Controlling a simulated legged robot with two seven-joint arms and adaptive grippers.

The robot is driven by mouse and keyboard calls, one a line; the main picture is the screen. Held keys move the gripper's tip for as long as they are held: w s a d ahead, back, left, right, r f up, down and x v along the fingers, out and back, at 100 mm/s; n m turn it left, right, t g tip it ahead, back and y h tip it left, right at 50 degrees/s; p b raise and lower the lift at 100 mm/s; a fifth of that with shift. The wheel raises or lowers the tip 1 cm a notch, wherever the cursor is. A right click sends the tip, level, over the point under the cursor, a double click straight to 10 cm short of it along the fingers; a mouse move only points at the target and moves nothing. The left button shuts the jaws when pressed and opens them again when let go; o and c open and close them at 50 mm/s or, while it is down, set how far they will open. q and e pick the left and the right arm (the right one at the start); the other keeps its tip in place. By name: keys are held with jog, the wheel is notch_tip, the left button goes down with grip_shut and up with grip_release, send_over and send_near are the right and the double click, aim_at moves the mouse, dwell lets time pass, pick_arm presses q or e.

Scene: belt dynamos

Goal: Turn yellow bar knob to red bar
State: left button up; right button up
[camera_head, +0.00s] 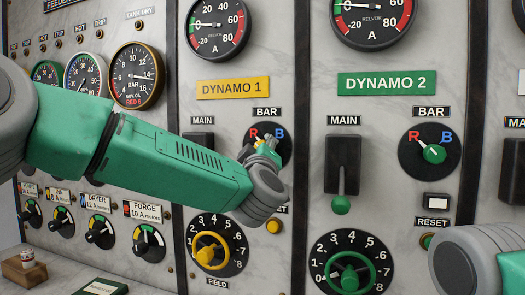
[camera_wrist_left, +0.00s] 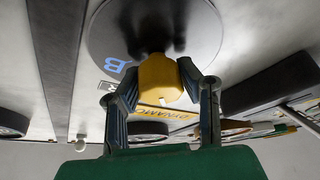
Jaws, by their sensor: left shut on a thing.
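The yellow bar knob (camera_wrist_left: 160,80) sits on a round black dial (camera_wrist_left: 110,30) in the left wrist view. My left gripper (camera_wrist_left: 157,74) is shut on it, with one finger on each side. In the head view the same dial (camera_head: 285,153) is under the BAR label of the DYNAMO 1 panel, with a red R (camera_head: 253,135) at its upper left and a blue B (camera_head: 280,134) at its upper right. My left gripper (camera_head: 262,148) covers most of the knob there, so its pointer direction is hidden. My right gripper is out of view.
The black MAIN lever (camera_head: 198,140) of DYNAMO 1 is partly behind my left arm. The yellow FIELD handwheel (camera_head: 211,250) is below. To the right, DYNAMO 2 has a green bar knob (camera_head: 434,154) and a green-tipped lever (camera_head: 341,204). Part of my right arm shows at the lower right.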

pick_arm(q)
jog(key=shift+d+f, duration=0.1)
jog(key=shift+f, duration=0.3)
jog(key=o, duration=1.1)
jog(key=shift+o, duration=0.3)
jog(key=shift+r, duration=0.15)
jog(key=shift+r, duration=0.1)
jog(key=v, duration=1.2)
jog(key=shift+d, duration=0.1)
